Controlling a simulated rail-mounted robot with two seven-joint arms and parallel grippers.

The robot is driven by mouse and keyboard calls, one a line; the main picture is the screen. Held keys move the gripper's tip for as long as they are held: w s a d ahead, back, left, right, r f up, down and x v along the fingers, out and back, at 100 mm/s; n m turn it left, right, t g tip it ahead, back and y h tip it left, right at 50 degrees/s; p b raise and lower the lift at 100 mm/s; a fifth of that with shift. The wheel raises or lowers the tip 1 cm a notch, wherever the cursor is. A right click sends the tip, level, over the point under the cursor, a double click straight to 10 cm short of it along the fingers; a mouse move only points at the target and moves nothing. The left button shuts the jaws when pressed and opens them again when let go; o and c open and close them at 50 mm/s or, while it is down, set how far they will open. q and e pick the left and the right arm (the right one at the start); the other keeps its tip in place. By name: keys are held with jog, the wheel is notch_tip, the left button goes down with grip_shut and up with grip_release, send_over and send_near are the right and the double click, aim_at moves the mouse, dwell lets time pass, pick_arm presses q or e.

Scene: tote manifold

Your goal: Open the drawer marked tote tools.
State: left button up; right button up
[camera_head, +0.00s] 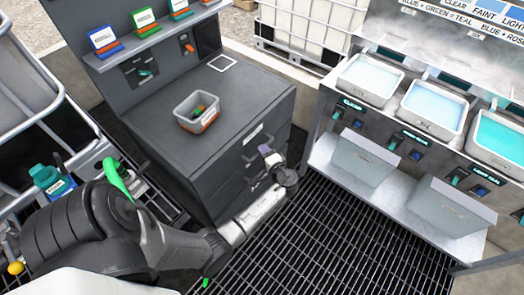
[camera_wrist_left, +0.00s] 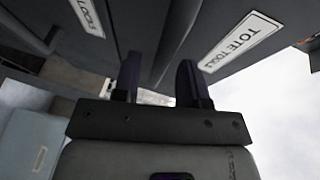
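The drawer marked TOTE TOOLS (camera_wrist_left: 265,58) shows at the right of the left wrist view, its white label (camera_wrist_left: 240,38) readable. It looks shut. In the head view a white label (camera_head: 253,133), too small to read, is on the upper front of the dark cabinet (camera_head: 190,175). My left gripper (camera_head: 268,158) is at that front, just below the label. In the left wrist view its two dark fingers (camera_wrist_left: 160,82) are apart, close to a dark bar-like handle (camera_wrist_left: 172,42). I cannot tell whether they touch it. My right gripper is not in view.
A second drawer label, partly cut off and ending in LOCKS (camera_wrist_left: 87,16), is beside the first. A grey bin (camera_head: 199,112) stands on the cabinet top. A bench with several liquid trays (camera_head: 433,107) and lidded grey boxes (camera_head: 365,157) stands at right. Grated floor (camera_head: 340,245) is open in front.

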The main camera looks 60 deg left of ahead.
pick_arm(q)
jog(key=shift+a+f, duration=0.2)
jog(key=shift+a, duration=0.8)
grip_shut()
